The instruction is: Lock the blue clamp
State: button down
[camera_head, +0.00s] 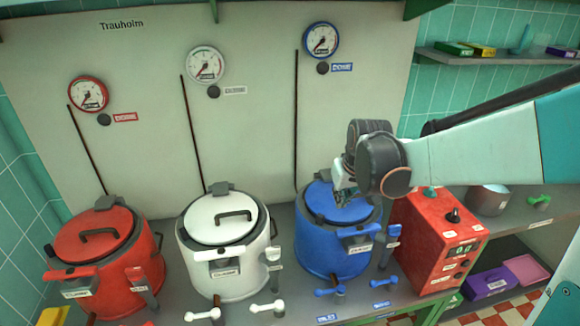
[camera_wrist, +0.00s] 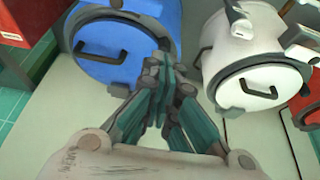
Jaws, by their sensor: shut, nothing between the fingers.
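The blue kettle (camera_head: 330,245) stands on the bench with its lid on. A blue bar (camera_head: 357,232) with a white tag sits at its front rim and looks like the clamp; the tag is too small to read surely, and I cannot tell the clamp's state. My gripper (camera_head: 345,197) is shut and empty, above the blue lid's rear part and partly hidden by my wrist. In the wrist view my fingertips (camera_wrist: 158,62) appear over the rim of the blue kettle (camera_wrist: 150,20), beside its dark lid handle (camera_wrist: 98,42). The front bar is outside that view.
The white kettle (camera_head: 210,265) and red kettle (camera_head: 90,285) stand to the left. A red control box (camera_head: 430,245) stands close on the right. Blue valve handles (camera_head: 330,291) are in front. A backboard with gauges rises behind.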

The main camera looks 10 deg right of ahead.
jog(key=w+d+f+p, duration=0.2)
jog(key=w+d+f, duration=0.1)
jog(key=w+f, duration=0.1)
jog(key=shift+w+f+g, duration=0.2)
jog(key=shift+w+g, duration=0.2)
jog(key=shift+w, duration=0.45)
jog(key=b, duration=0.3)
send_near(333, 216)
jog(key=x, duration=0.5)
jog(key=shift+f, duration=0.55)
jog(key=shift+s+r+b, duration=0.2)
jog(key=shift+s+b, duration=0.35)
jog(key=shift+s, duration=1.35)
